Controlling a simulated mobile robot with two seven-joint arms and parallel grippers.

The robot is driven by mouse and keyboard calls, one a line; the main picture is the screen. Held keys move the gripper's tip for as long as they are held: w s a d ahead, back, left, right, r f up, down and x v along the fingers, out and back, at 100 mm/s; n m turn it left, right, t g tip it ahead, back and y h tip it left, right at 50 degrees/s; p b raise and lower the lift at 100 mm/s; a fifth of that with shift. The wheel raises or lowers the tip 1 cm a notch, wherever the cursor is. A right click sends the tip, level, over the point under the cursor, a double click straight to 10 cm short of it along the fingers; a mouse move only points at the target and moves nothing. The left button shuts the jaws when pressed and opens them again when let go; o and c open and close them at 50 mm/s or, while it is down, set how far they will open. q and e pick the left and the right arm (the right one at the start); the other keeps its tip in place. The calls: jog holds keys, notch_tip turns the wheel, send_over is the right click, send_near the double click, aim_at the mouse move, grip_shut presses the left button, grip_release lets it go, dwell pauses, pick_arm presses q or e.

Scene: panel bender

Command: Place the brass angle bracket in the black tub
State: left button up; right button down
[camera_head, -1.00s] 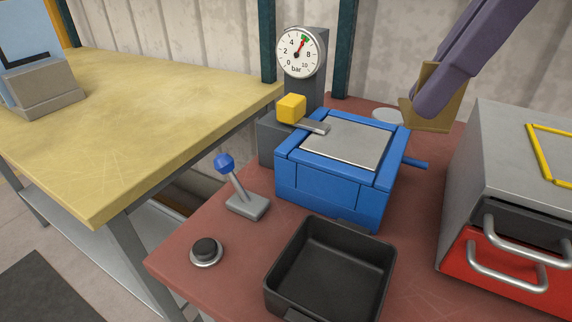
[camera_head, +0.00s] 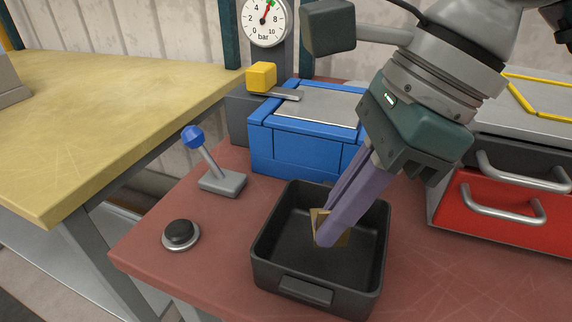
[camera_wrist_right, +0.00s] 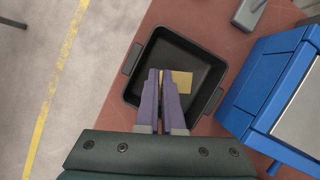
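The brass angle bracket (camera_head: 318,222) is at the fingertips of my right gripper (camera_head: 329,236), partly hidden by the purple fingers. In the right wrist view the bracket (camera_wrist_right: 181,81) sticks out to the right of the nearly closed fingers (camera_wrist_right: 161,76). The right gripper is shut on it and points down, tilted, into the opening of the black tub (camera_head: 283,286). Whether the bracket touches the tub floor is hard to tell. The tub also shows in the right wrist view (camera_wrist_right: 133,62). My left gripper is not in view.
A blue machine (camera_head: 290,147) with a grey plate stands behind the tub. A lever with a blue knob (camera_head: 193,138) and a black button (camera_head: 180,233) are to the left. A cabinet with a red drawer (camera_head: 480,218) is to the right. A yellow-topped table (camera_head: 110,120) stands further left.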

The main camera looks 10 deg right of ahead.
aim_at(336, 243)
jog(key=shift+f, duration=2.45)
jog(key=shift+f+b, duration=0.2)
jog(key=shift+b, duration=0.15)
jog(key=c, duration=1.1)
grip_release()
jog(key=shift+r, duration=0.1)
jog(key=shift+o, duration=0.2)
jog(key=shift+d+r, duration=0.1)
jog(key=shift+r, duration=0.3)
jog(key=w+v, duration=0.1)
jog(key=v, duration=1)
jog(key=shift+s+r, duration=0.2)
jog(key=shift+s, duration=0.3)
jog(key=shift+d, duration=0.1)
